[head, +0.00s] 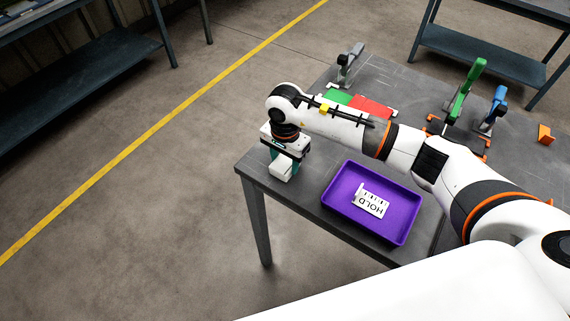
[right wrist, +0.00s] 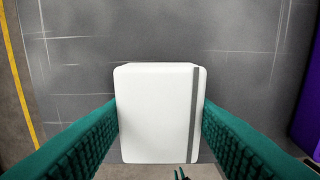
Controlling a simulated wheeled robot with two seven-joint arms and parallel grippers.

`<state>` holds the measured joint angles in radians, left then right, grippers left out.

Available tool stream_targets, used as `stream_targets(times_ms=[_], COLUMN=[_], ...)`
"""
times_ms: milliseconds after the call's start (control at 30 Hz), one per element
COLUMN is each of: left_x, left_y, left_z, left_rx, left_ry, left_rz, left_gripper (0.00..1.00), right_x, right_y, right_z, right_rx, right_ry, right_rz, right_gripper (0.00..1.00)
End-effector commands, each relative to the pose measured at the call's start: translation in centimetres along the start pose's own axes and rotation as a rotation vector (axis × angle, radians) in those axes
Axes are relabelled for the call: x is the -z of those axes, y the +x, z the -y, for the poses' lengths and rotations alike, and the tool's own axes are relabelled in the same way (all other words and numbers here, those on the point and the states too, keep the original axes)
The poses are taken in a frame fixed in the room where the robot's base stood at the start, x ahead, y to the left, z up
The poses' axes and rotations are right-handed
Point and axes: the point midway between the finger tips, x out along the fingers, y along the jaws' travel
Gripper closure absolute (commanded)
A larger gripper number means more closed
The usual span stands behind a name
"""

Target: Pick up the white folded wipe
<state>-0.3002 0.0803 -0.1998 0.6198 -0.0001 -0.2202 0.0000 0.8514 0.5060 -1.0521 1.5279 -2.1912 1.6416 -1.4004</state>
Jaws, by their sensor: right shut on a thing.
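The white folded wipe (right wrist: 155,115) is a white block with a grey stripe along its right side in the right wrist view. Its lower end also shows in the head view (head: 281,168), near the table's left corner. My right gripper (head: 284,162) points down there, and its two teal fingers (right wrist: 160,125) press on the wipe's left and right sides. I cannot tell whether the wipe still touches the table. My left gripper is not in view.
A purple tray (head: 338,203) with a white HOLD tag (head: 373,204) stands to the right of the wipe. Green and red pads (head: 372,106), a grey clamp (head: 349,66), green (head: 464,90) and blue (head: 495,108) clamps and an orange block (head: 545,133) are farther back on the grey table (head: 300,196).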

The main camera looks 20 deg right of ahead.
Motion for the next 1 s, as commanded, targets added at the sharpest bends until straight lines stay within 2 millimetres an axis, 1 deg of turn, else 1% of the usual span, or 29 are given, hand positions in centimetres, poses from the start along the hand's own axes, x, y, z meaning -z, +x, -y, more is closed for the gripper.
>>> stream_targets(times_ms=[167, 267, 367, 600, 700, 833, 1000], left_x=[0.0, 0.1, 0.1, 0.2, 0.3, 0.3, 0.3], left_y=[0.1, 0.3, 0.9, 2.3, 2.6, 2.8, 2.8], left_z=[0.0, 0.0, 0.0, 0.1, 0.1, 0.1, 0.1], left_rx=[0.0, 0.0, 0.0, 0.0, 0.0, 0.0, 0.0], left_ry=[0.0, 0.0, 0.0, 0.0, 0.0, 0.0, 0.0], left_rz=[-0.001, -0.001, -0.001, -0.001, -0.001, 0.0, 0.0], left_gripper=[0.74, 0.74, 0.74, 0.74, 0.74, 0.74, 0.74], right_x=[0.0, -0.1, -0.1, -0.1, -0.1, -0.1, 0.0], right_y=[-0.1, -0.8, -2.3, -7.2, -8.7, -9.8, -10.1], right_z=[0.0, -0.1, -0.1, -0.1, -0.1, 0.0, 0.0], right_rx=[-0.001, -0.003, -0.005, -0.006, -0.004, -0.002, 0.0], right_ry=[0.0, 0.0, -0.001, 0.0, 0.0, 0.001, 0.001], right_rz=[0.0, 0.001, 0.003, 0.004, 0.003, 0.002, 0.0], right_gripper=[0.73, 0.73, 0.73, 0.73, 0.73, 0.73, 0.73])
